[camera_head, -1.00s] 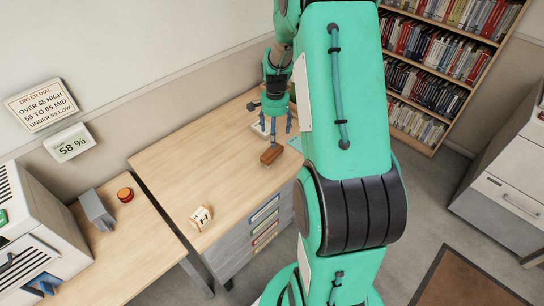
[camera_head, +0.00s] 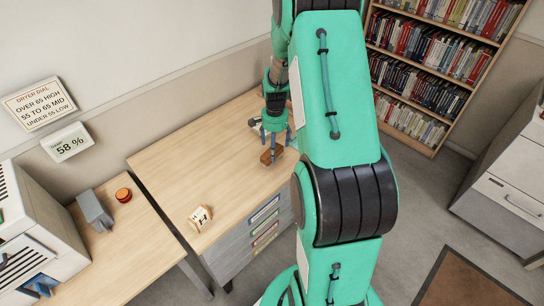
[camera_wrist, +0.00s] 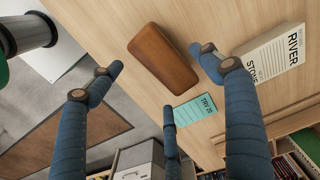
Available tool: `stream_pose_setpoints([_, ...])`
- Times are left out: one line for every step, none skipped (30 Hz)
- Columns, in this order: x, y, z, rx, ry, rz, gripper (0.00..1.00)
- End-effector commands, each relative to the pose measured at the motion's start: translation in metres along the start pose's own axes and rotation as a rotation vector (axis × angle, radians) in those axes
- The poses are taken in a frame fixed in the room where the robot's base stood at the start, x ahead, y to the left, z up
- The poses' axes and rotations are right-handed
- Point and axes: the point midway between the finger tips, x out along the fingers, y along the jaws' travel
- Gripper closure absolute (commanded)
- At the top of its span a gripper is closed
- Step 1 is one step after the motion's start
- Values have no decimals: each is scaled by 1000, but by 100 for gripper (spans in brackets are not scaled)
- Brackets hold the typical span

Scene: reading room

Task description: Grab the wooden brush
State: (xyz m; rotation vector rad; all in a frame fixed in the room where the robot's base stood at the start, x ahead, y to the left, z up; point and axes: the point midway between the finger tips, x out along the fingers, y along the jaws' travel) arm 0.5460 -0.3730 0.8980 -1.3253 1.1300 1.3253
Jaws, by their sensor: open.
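The wooden brush (camera_head: 267,157) is a brown block lying on the light wood desk (camera_head: 180,145) near its right front edge. In the wrist view the brush (camera_wrist: 162,56) shows as a smooth brown bar, with no bristles in sight. My gripper (camera_head: 275,140) is just above and beside it, pointing down. In the wrist view its blue fingers are spread apart (camera_wrist: 155,75), with the brush lying between and beyond the two nearest tips. The gripper is open and empty. A finger partly overlaps the brush in the head view.
A bookcase (camera_head: 420,85) is at the back right.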

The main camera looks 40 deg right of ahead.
Motion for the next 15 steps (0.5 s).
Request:
stream_pose_setpoints([1,0,0,0,0,0,22])
stream_pose_setpoints([3,0,0,0,-1,1,22])
stream_pose_setpoints([5,0,0,0,-1,1,22])
stream_pose_setpoints([7,0,1,0,-1,1,22])
stream_pose_setpoints([10,0,1,0,-1,1,22])
stream_pose_setpoints([14,0,1,0,-1,1,22])
stream_pose_setpoints([18,0,1,0,-1,1,22])
stream_pose_setpoints([21,-1,1,0,-1,1,22])
stream_pose_setpoints([26,-1,1,0,-1,1,22])
stream_pose_setpoints([30,-1,1,0,-1,1,22])
stream_pose_setpoints([34,-1,2,0,-1,1,22])
stream_pose_setpoints([38,-1,2,0,-2,2,22])
stream_pose_setpoints([42,-1,2,0,-2,2,22])
stream_pose_setpoints([44,-1,2,0,-2,2,22])
stream_pose_setpoints([47,-1,2,0,-1,1,22])
